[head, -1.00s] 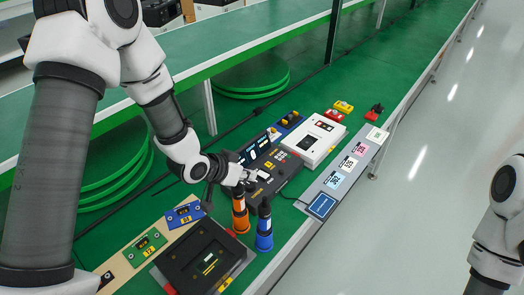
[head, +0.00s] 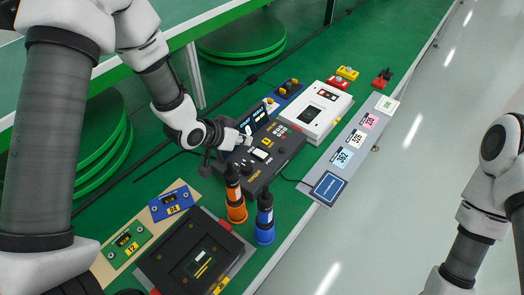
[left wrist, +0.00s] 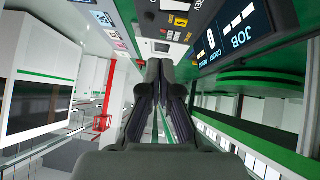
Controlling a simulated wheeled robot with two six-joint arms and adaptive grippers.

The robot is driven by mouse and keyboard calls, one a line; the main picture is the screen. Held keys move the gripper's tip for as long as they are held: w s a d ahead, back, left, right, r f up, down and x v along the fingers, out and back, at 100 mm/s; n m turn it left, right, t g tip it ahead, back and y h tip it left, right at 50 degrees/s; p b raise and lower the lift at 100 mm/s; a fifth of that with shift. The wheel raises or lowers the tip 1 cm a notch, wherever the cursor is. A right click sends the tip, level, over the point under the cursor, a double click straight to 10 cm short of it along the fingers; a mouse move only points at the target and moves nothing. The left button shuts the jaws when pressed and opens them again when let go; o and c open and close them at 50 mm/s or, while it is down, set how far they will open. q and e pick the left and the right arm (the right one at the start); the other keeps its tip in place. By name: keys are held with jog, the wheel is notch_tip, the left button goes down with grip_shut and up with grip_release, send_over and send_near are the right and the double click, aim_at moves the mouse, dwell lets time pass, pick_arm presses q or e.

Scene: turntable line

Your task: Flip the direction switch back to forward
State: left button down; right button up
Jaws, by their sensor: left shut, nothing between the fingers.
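A black control console (head: 285,152) with several buttons and a small light screen stands on the green table in the head view. A raised dark display (head: 255,117) is at its back. My left gripper (head: 240,138) is shut and empty at the console's left side, by the display. In the left wrist view its closed fingers (left wrist: 160,72) point toward the console face (left wrist: 172,20), with the JOB display (left wrist: 235,30) at upper right. I cannot make out the direction switch or its position. Contact with the console cannot be told. My right gripper is out of view.
An orange bottle (head: 236,208) and a blue bottle (head: 265,225) stand in front of the console. A black tray (head: 180,262) lies at lower left. A white box (head: 318,112) and a grey strip with cards (head: 330,189) are to the right.

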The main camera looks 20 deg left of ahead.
pick_arm(q)
jog(key=p, duration=0.2)
send_over(269, 153)
jog(key=s+a, duration=0.2)
notch_tip(269, 153, down, 6)
jog(key=shift+d+f, duration=0.1)
jog(key=shift+f, duration=0.05)
jog(key=f, duration=0.2)
jog(key=shift+s+d+f+p, duration=0.1)
jog(key=shift+s+f+p, duration=0.1)
jog(key=shift+f+p, duration=0.2)
jog(key=shift+f, duration=0.5)
jog(key=shift+d, duration=0.1)
